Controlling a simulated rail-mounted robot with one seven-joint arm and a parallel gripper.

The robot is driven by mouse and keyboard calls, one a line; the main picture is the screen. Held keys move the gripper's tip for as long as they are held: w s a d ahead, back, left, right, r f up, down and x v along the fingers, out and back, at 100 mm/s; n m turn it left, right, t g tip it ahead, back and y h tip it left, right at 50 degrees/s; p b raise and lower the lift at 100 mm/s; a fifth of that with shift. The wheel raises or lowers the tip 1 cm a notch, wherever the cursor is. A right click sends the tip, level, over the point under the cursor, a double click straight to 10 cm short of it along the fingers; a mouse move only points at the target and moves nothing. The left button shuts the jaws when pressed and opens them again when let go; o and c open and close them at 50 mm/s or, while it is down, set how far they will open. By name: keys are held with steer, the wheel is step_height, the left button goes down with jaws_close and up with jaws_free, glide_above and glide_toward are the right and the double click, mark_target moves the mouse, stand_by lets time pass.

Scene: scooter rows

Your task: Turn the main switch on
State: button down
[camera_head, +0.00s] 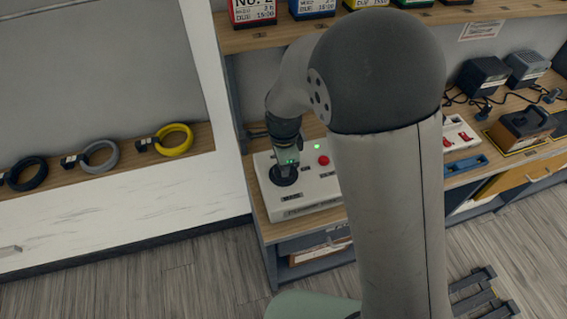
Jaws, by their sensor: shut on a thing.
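A white control box (309,207) stands on the wooden bench at the left end. A black round switch (284,178) sits on its top, at the left; I take it to be the main switch. My gripper (287,163) points down over this switch and is shut on it, with its fingers hiding part of the knob. A small green light (317,147) glows on the box, with a red round button (323,160) below it.
A white panel with red switches (459,134), a blue tray (466,165) and dark chargers (484,75) with cables lie along the bench at right. A shelf with labelled boxes (313,8) is above. Black, grey and yellow rings (174,139) lie on the left ledge.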

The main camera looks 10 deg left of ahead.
steer(key=c, duration=1.4)
jaws_free()
steer(key=shift+o, duration=0.2)
step_height(320, 180, up, 18)
steer(key=b, duration=0.1)
steer(key=shift+f, duration=0.25)
steer(key=s+d+f+n, duration=0.1)
steer(key=s+d+n, duration=0.15)
steer(key=d, duration=0.45)
steer(key=s+d+n, duration=0.2)
steer(key=d+n, duration=0.1)
steer(key=d, duration=0.4)
steer(key=s+d+f+n, duration=0.5)
steer(key=s+d+n, duration=0.2)
steer(key=s+d, duration=0.4)
steer(key=shift+s+f+t, duration=0.25)
steer(key=shift+s+t, duration=0.05)
steer(key=shift+s, duration=0.05)
